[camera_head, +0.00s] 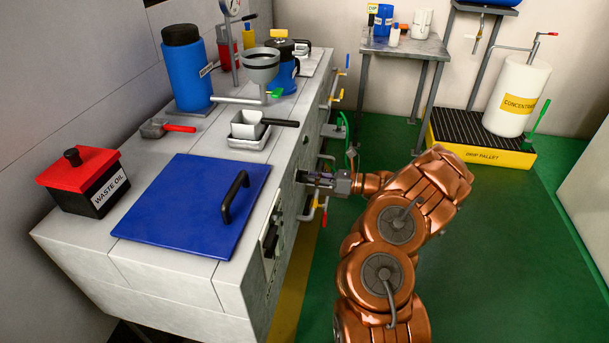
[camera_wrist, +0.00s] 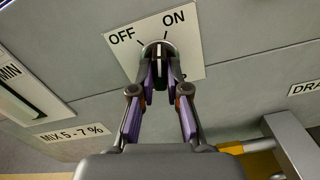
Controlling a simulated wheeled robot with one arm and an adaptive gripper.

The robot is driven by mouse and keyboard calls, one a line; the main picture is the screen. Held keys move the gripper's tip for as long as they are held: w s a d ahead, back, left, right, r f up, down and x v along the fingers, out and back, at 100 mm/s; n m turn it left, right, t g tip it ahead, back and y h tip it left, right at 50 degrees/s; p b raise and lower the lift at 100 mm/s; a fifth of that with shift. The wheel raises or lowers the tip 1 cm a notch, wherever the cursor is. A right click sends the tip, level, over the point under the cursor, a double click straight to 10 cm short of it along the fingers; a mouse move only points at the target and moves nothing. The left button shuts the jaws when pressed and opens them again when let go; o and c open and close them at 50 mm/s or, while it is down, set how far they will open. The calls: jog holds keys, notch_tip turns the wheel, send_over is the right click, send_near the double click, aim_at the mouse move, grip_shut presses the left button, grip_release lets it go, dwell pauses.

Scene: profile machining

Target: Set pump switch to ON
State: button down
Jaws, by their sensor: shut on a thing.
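The pump switch is a dark round knob (camera_wrist: 158,50) with a pale mark, on a white plate (camera_wrist: 189,55) lettered OFF on the left and ON on the right. My gripper (camera_wrist: 160,72) is shut on the knob, one finger on each side. The pale mark runs nearly upright in the wrist view, and the fingers partly hide the knob; I cannot tell exactly which label it points to. In the head view my gripper (camera_head: 304,177) reaches the front face of the grey machine (camera_head: 225,285), where the knob is hidden.
A MIX 5-7% label (camera_wrist: 72,134) and a gauge slot (camera_wrist: 32,95) are left of the plate. A grey bracket (camera_wrist: 290,140) and yellow-ended pipe (camera_wrist: 232,150) are lower right. A red-handled valve (camera_head: 323,215) sits just below my gripper. The green floor (camera_head: 480,250) is open to the right.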

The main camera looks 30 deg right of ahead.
jog(key=shift+r+m+p, duration=0.15)
jog(key=shift+m+p, duration=1.15)
jog(key=shift+p, duration=0.85)
jog(key=c, duration=1)
grip_release()
jog(key=shift+c, duration=0.2)
jog(key=shift+d, duration=0.1)
jog(key=p+v, duration=0.1)
jog(key=v, duration=0.5)
jog(key=shift+s+d+p, duration=0.3)
jog(key=shift+p, duration=0.05)
